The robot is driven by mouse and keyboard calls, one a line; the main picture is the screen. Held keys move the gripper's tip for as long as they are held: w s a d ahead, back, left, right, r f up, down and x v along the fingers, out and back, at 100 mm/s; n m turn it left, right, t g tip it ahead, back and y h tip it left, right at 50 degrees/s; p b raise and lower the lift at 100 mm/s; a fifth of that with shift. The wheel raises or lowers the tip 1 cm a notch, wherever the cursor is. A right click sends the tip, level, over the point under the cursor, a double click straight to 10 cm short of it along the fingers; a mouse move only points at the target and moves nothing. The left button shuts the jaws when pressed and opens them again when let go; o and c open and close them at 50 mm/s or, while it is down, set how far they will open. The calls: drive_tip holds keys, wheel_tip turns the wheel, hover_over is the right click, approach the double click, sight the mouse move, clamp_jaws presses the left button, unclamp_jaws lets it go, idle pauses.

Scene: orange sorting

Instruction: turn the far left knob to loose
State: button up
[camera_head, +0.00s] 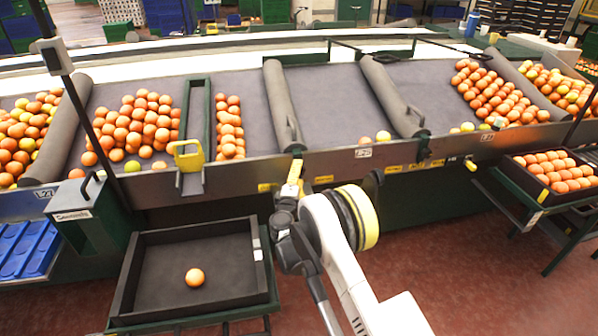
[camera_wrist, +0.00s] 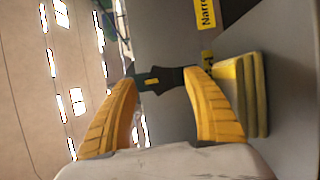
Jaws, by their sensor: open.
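My gripper (camera_head: 291,187) is at the sorter's front panel (camera_head: 225,182), between two small yellow labels. In the wrist view its two yellow fingers (camera_wrist: 160,88) are spread, with a dark piece showing between their tips. A ribbed yellow block (camera_wrist: 246,95), which looks like the knob, stands on the grey panel just right of the right finger, outside the jaws. I cannot tell whether they touch. A yellow label with "Narr…" (camera_wrist: 206,12) is above it. In the head view my gripper covers this spot. Another yellow knob (camera_head: 470,165) sits farther right on the panel.
A black tray (camera_head: 130,275) with one orange (camera_head: 194,277) stands below left of my arm. A yellow handle (camera_head: 188,155) sticks out left on the sorter. Grey rollers (camera_head: 282,105) and piles of oranges (camera_head: 140,122) lie above. A filled crate (camera_head: 540,197) stands right.

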drive_tip(key=s, duration=0.6)
drive_tip(key=s+a, duration=0.1)
drive_tip(key=s, duration=0.3)
drive_tip(key=shift+s, duration=0.1)
drive_tip(key=s+d+r+m+g+h, duration=0.1)
drive_tip(key=d+r+m+g+h, duration=0.4)
drive_tip(key=d+r, duration=1)
drive_tip(key=s+d+r+m+g+y, duration=0.3)
drive_tip(key=s+d+r+m, duration=0.3)
drive_tip(key=s+d, duration=0.45)
drive_tip(key=s+f+m+g+y, duration=0.2)
drive_tip(key=s+m, duration=0.3)
drive_tip(key=s, duration=2.2)
drive_tip(key=shift+d+m+g+y, duration=0.3)
drive_tip(key=shift+m+g+y, duration=0.15)
drive_tip(key=shift+y, duration=0.45)
